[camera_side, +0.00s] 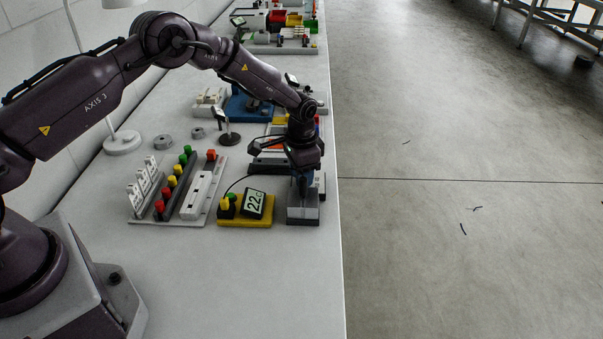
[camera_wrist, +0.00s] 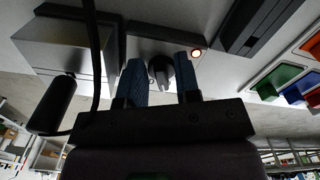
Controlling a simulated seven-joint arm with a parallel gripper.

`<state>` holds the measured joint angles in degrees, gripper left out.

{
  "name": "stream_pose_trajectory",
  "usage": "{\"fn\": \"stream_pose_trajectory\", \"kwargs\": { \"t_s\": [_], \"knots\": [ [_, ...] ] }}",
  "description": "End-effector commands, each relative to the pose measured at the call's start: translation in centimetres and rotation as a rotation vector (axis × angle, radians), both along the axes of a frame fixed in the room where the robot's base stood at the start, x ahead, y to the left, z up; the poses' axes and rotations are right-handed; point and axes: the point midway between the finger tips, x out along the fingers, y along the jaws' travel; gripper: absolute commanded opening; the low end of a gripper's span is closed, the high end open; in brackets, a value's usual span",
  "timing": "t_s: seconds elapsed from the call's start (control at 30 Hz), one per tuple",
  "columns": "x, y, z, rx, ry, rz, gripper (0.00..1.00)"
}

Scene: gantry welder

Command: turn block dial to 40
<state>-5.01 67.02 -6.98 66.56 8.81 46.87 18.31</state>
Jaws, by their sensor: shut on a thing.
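The block dial (camera_wrist: 160,72) is a dark knob with a paler grip, seen between my two blue fingers in the wrist view. My gripper (camera_wrist: 161,64) is shut on it. In the side view my gripper (camera_side: 303,186) points down at a small grey unit (camera_side: 302,213) by the table's right edge and hides the dial there. A display (camera_side: 256,203) on a yellow base reads about 22. Any marks around the dial are too small to read.
A small orange-red light (camera_wrist: 196,53) glows beside the dial. A metal block (camera_wrist: 62,48) and a black cylinder (camera_wrist: 55,104) with a cable are to the left. A rack of coloured pieces (camera_side: 180,190) stands left of the display. The front table is clear.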

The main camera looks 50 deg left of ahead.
Motion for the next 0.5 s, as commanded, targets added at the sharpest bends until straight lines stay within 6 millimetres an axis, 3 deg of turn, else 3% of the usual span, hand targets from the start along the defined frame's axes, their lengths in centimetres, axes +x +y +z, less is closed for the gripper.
{"fn": "stream_pose_trajectory", "kwargs": {
  "t_s": [0.27,0.3,0.5],
  "knots": [
    [-0.07,-0.01,0.12,0.0,0.004,0.0,0.07],
    [-0.08,0.0,0.12,0.0,0.004,0.0,0.37],
    [-0.04,0.0,0.06,0.0,0.002,0.001,0.37]
  ]
}}
